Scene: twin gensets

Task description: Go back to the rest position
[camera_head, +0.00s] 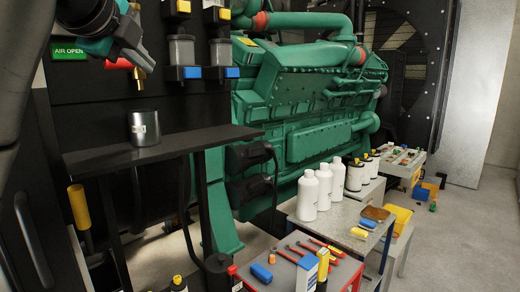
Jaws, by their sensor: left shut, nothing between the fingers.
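My left gripper (132,48) is at the upper left, at the end of my dark arm coming in from the left edge. It is shut and empty. It is in front of the black panel, close to a red valve handle (118,64) and a brass fitting (140,76); I cannot tell whether it touches them. A green AIR OPEN sign (69,52) is left of it. My right gripper is not in view.
Below is a black shelf (190,139) with a dark metal cup (144,127). A large green engine (310,110) fills the middle. White bottles (307,195) stand on a grey table, and tools lie on a red-edged cart (285,275). Floor (465,240) is clear at right.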

